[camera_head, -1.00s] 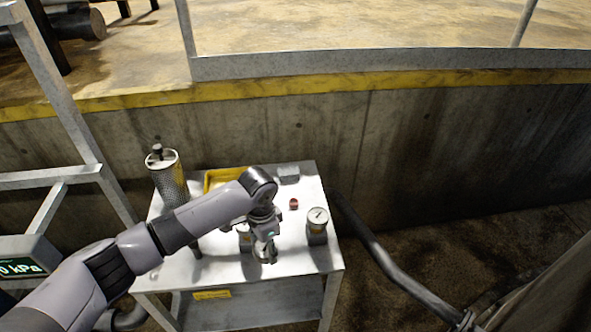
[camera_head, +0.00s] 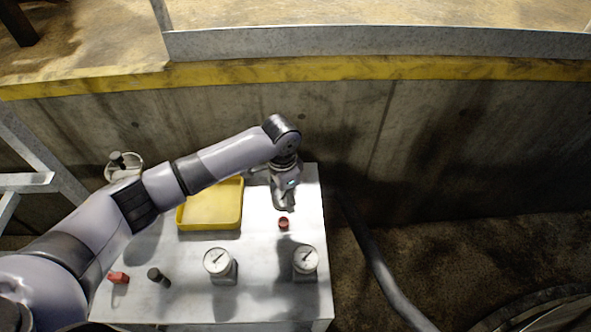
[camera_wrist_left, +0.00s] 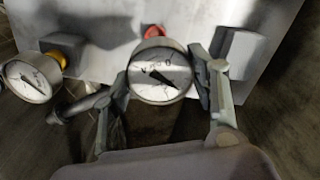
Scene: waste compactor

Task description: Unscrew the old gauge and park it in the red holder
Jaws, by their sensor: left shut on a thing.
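My left gripper (camera_head: 283,207) points down over the back right of the metal table. In the left wrist view its fingers are shut on the sides of a round white-faced gauge (camera_wrist_left: 160,72). In the head view this held gauge is not clear. A small red piece, probably the red holder (camera_head: 284,223), is on the table just in front of the fingertips. In the wrist view red (camera_wrist_left: 153,32) shows just behind the held gauge; I cannot tell whether they touch. My right gripper is not in view.
Two other gauges, left (camera_head: 217,261) and right (camera_head: 305,260), stand on grey blocks near the front edge. A yellow tray (camera_head: 210,206) is left of the gripper. A red piece (camera_head: 118,277) and a dark knob (camera_head: 158,277) are front left. A concrete wall rises behind.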

